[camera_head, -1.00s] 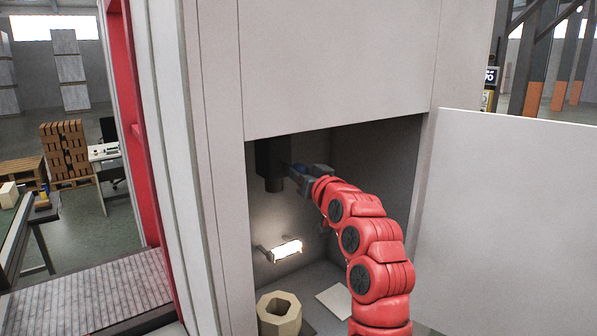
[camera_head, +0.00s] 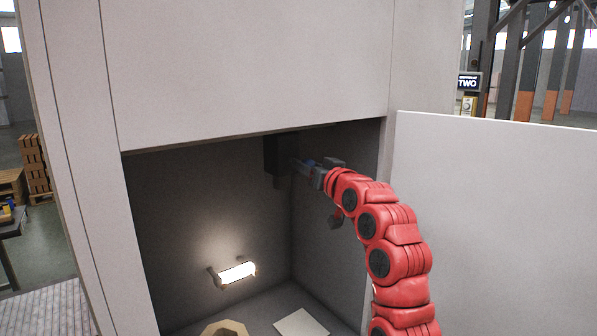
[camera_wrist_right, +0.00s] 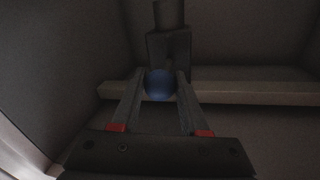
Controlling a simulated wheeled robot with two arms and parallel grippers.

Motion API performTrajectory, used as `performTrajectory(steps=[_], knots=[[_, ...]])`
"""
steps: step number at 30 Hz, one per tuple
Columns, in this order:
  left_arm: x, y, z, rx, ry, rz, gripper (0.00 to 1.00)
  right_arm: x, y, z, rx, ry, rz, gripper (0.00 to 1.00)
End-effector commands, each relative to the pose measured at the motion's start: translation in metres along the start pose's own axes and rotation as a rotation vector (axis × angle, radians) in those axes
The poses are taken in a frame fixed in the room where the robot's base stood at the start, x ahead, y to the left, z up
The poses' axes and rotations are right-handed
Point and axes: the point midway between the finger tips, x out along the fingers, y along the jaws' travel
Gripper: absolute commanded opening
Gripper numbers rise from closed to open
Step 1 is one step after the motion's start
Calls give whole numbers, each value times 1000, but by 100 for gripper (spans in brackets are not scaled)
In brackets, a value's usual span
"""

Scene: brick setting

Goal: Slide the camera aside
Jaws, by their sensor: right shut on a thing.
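The camera (camera_head: 278,154) is a dark box with a short cylinder below it, hanging high inside the open cabinet near its right back corner. It also shows in the right wrist view (camera_wrist_right: 172,48) as a dark block behind a blue round knob (camera_wrist_right: 160,83). My right gripper (camera_wrist_right: 158,78) is shut on the blue knob, with one finger on each side of it. In the head view the right gripper (camera_head: 302,167) reaches the camera from the right, and its fingertips are hard to make out. My left gripper is not in view.
A lit lamp (camera_head: 237,272) is on the cabinet's back wall, below and left of the camera. A tan hollow block (camera_head: 225,329) and a pale flat plate (camera_head: 302,325) lie on the cabinet floor. The open door (camera_head: 490,220) stands at the right. Space left of the camera is clear.

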Motion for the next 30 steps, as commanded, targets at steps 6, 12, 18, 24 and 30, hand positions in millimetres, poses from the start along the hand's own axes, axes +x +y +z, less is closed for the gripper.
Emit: performTrajectory(steps=[6,12,18,24,30], knots=[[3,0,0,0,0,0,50,5,25,-5,-3,-4,4,0],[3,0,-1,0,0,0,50,6,31,-7,-3,0,3,0],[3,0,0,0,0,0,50,5,32,-8,-4,3,5,0],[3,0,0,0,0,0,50,5,32,-8,-4,3,5,66],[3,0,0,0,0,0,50,6,31,-6,-3,0,2,73]])
